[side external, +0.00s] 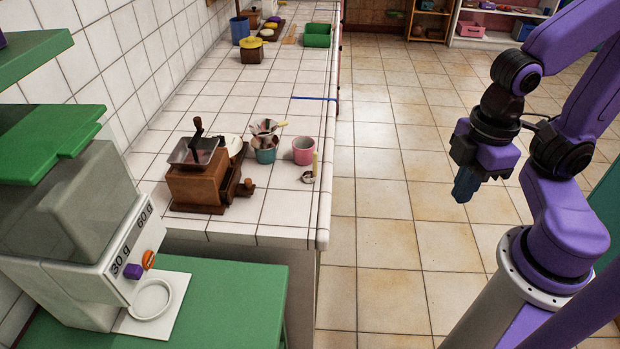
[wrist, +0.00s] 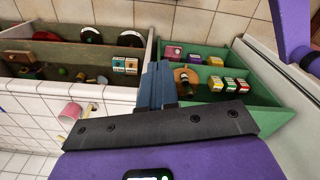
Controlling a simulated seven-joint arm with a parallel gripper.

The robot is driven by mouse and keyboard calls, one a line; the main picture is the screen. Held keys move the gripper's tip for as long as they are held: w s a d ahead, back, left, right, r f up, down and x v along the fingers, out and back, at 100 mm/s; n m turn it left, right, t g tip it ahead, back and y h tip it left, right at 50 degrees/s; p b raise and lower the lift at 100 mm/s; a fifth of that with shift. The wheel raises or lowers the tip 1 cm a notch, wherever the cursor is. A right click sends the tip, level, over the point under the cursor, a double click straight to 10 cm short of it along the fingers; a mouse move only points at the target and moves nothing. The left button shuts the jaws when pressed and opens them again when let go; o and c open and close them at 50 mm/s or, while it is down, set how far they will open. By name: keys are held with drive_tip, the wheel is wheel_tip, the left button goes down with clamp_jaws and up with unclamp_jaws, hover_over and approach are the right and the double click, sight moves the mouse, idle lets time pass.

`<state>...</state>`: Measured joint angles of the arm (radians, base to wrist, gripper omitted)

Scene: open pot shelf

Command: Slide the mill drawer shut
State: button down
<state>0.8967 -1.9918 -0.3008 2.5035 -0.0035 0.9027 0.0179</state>
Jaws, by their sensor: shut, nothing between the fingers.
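The mill (side external: 196,178) is a brown wooden box with a metal hopper and a dark crank on top. It stands upright at the near end of the white tiled counter. Its drawer (side external: 238,190) sticks out on the right side, with a round wooden knob (side external: 248,183) at the front. My gripper (side external: 464,188) hangs over the floor, well to the right of the counter and apart from the mill. Its fingers (wrist: 156,86) are shut and empty in the wrist view. I cannot make out the mill clearly in the wrist view.
A teal cup (side external: 265,156), a pink cup (side external: 304,152) and a small scoop (side external: 309,176) stand right of the mill. A dispenser (side external: 90,240) stands on a green surface (side external: 235,300) in front. The wrist view shows green shelving (wrist: 262,94). Floor between counter and arm is clear.

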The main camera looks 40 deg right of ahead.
drive_tip(key=w+a+f+m+t+y, duration=0.1)
drive_tip(key=w+a+f+m+t, duration=0.15)
drive_tip(key=w+m, duration=0.45)
drive_tip(key=w+a+f+m+t+y, duration=0.15)
drive_tip(key=w+a+m, duration=0.25)
drive_tip(key=w, duration=0.5)
drive_tip(key=m+t+y, duration=0.2)
drive_tip(key=m+y, duration=0.2)
drive_tip(key=m, duration=0.6)
approach(249, 180)
drive_tip(key=s+d, duration=0.5)
drive_tip(key=s, duration=0.1)
drive_tip(key=x, duration=0.9)
drive_tip(key=shift+w, duration=0.5)
drive_tip(key=shift+w+a, duration=1.5)
drive_tip(key=shift+w+a, duration=0.9)
drive_tip(key=shift+t, duration=0.3)
drive_tip(key=shift+s, duration=0.1)
